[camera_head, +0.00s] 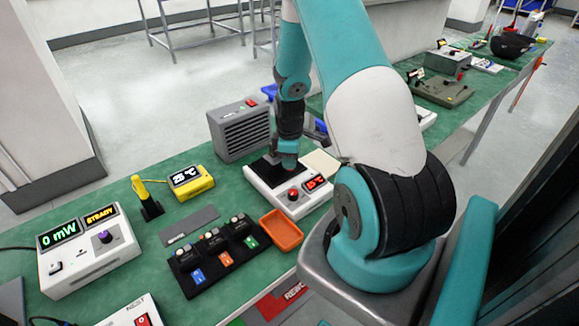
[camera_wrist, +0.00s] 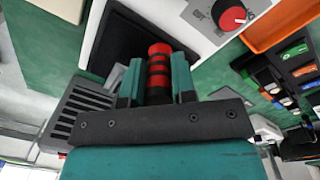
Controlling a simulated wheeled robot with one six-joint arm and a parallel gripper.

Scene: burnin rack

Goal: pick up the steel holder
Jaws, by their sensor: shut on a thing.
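My gripper (camera_head: 284,155) is over the white device with a dark top plate (camera_head: 266,172). In the wrist view my gripper (camera_wrist: 157,84) is shut on a red cylinder with black bands (camera_wrist: 158,62), which sits between the two teal fingers. The dark plate (camera_wrist: 122,42) shows behind it. The cylinder's far end is hidden, so I cannot tell whether it touches the plate. I cannot tell for sure that this banded piece is part of the steel holder. No other thing in view is clearly the steel holder.
A grey vented box (camera_head: 240,130) stands close behind my gripper. The red knob (camera_head: 293,194) is on the white device's front. An orange tray (camera_head: 282,231), a black rack with several modules (camera_head: 216,255) and a yellow meter (camera_head: 190,183) stand nearby. Green bench shows between them.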

